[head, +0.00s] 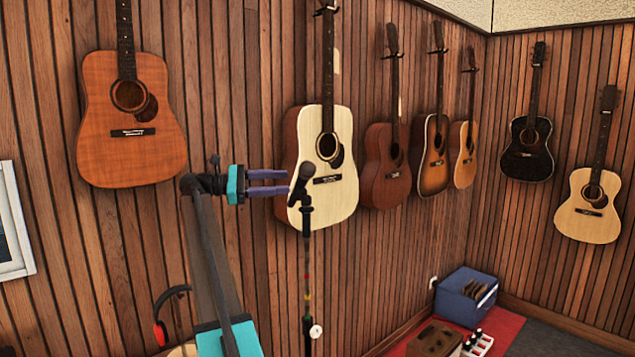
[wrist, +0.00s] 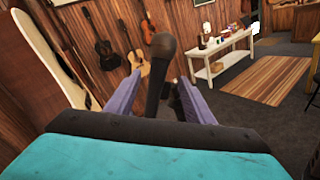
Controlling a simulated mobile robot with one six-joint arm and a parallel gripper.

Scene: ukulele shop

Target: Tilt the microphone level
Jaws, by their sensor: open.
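The black microphone (head: 302,183) sits at the top of a thin upright stand (head: 307,270) in the head view. It is tilted steeply, with its rounded head up. In the wrist view the microphone (wrist: 161,70) rises between the two finger lines, its head at the top. My gripper (head: 288,182) is open, its purple fingers pointing right at the microphone. In the wrist view my gripper (wrist: 160,98) has one finger on each side of the microphone's lower body. I cannot tell whether either finger touches it. The lower end of the microphone is partly hidden in the wrist view.
A pale guitar (head: 340,160) hangs on the wooden wall close behind the microphone, with several other guitars along the wall. A blue crate (head: 462,304) and a brown box (head: 435,340) stand on the floor at right. A white table (wrist: 222,56) stands farther off.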

